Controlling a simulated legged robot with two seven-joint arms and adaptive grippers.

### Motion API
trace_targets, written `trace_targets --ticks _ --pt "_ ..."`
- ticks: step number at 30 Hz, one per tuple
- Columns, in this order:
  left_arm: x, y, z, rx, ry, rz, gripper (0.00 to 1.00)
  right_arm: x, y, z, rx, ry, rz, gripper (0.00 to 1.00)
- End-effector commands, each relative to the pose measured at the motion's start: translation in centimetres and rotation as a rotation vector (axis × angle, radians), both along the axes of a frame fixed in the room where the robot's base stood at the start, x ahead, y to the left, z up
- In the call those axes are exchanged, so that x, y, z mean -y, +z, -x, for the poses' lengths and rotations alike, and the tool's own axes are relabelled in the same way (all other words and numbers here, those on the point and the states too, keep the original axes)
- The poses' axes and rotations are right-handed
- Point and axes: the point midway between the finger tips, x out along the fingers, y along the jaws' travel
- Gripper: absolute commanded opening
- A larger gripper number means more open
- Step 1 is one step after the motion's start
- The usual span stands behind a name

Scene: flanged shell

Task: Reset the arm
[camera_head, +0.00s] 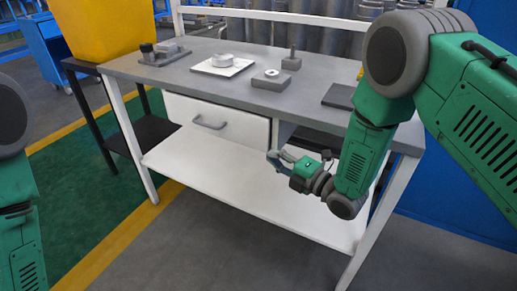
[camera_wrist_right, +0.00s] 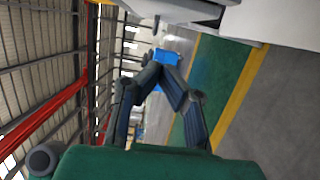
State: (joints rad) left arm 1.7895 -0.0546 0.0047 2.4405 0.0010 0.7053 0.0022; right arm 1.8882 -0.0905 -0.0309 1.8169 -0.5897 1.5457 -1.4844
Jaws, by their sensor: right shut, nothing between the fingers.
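My right arm, green and grey, comes in from the right in the head view. Its right gripper (camera_head: 272,156) is in front of the workbench, below the tabletop and near the drawer. In the wrist view the two dark fingers of the right gripper (camera_wrist_right: 166,58) meet at their tips, shut with nothing between them. Only part of my left arm shows at the left edge of the head view; its gripper is out of frame. A round grey flanged part (camera_head: 223,60) sits on a white plate (camera_head: 238,67) on the tabletop.
The workbench (camera_head: 190,78) has a white drawer (camera_head: 215,122) and a lower shelf (camera_head: 235,190). A grey block with a ring (camera_head: 271,78), a block with a peg (camera_head: 291,60), a dark plate (camera_head: 338,96) and a fixture (camera_head: 163,53) stand on top. A yellow bin (camera_head: 100,28) is at left.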

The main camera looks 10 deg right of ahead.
Motion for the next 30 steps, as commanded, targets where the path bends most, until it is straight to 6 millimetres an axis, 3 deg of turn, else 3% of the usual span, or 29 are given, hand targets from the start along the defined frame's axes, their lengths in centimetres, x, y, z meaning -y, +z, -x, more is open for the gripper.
trace_targets --ticks 3,11,14,17,20,24,27,30 --pt "0.0 0.4 0.0 -0.001 -0.001 0.000 0.71 0.8 0.0 1.4 -0.003 0.001 0.003 0.00" --pt "0.0 0.5 0.0 -0.001 0.000 0.000 0.71 1.3 -0.1 2.5 -0.008 0.001 0.003 0.00" --pt "0.0 0.6 0.0 -0.001 0.000 0.000 0.71 1.9 -1.4 3.1 -0.094 -0.029 -0.021 0.00" --pt "0.0 0.9 0.0 -0.001 0.000 0.000 0.71 3.3 -4.7 5.0 -0.328 -0.121 -0.096 0.00" --pt "0.0 1.3 0.0 -0.001 0.000 0.000 0.71 5.7 -9.4 9.2 -0.678 -0.307 -0.225 0.00" --pt "0.0 1.7 0.0 -0.001 0.000 0.000 0.71 9.2 -14.9 18.0 -1.138 -0.673 -0.432 0.00" --pt "0.0 2.0 0.0 -0.001 0.000 0.000 0.71 11.1 -16.9 24.7 -1.376 -0.962 -0.563 0.00" --pt "0.0 2.2 0.0 -0.001 0.000 0.000 0.71 12.4 -17.5 30.6 -1.526 -1.231 -0.668 0.00"
